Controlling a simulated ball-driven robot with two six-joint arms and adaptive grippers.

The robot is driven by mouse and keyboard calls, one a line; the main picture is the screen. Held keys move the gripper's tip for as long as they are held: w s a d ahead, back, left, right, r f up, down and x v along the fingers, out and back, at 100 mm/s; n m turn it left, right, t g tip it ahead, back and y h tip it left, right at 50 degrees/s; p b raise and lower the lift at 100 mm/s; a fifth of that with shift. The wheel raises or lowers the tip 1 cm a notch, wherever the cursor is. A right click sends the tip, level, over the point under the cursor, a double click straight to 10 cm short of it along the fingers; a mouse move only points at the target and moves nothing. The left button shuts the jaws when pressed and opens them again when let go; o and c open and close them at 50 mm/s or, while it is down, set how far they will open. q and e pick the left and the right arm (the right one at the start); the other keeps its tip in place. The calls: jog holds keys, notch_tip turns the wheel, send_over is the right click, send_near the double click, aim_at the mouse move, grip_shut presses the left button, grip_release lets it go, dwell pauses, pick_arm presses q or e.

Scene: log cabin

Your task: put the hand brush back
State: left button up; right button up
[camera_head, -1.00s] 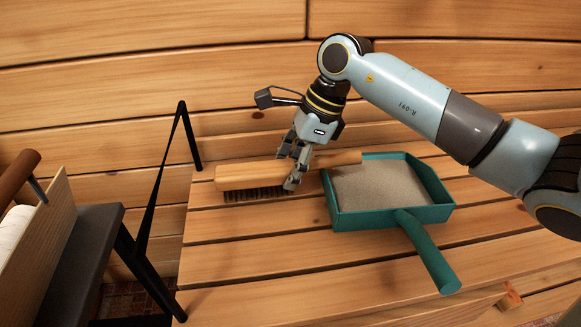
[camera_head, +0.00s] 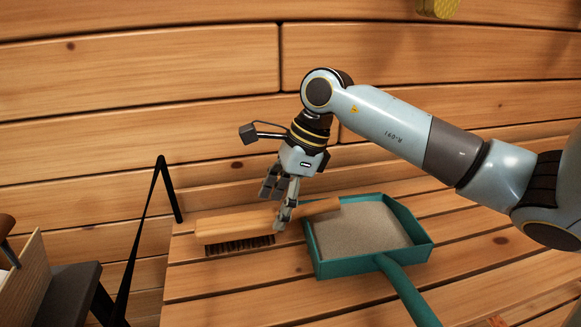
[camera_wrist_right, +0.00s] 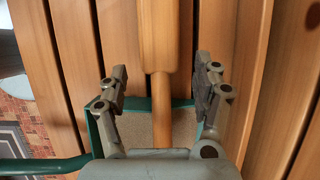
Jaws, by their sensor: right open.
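The hand brush (camera_head: 238,225) has a wooden body and dark bristles. It lies bristles down on the slatted wooden bench (camera_head: 230,285). Its handle reaches right to the rim of the teal dustpan (camera_head: 345,268), which holds a sand-coloured fill. My right gripper (camera_head: 274,206) is open over the brush, near where body and handle meet. In the right wrist view its fingers (camera_wrist_right: 160,76) stand apart on either side of the brush (camera_wrist_right: 159,35), with visible gaps. My left gripper is not in view.
A log wall (camera_head: 130,100) rises behind the bench. A black angled frame (camera_head: 143,235) stands at the bench's left end, beside a dark seat-like surface (camera_head: 70,292). A yellow object (camera_head: 437,8) shows at the top edge. Bare slats lie in front of the brush.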

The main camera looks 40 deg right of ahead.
jog(key=p+v, duration=0.2)
jog(key=v, duration=0.6)
jog(key=shift+s+d+r, duration=0.1)
jog(key=shift+r, duration=0.2)
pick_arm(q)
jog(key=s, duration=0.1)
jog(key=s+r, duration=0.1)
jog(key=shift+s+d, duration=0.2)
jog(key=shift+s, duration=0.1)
pick_arm(e)
jog(key=shift+f, duration=0.1)
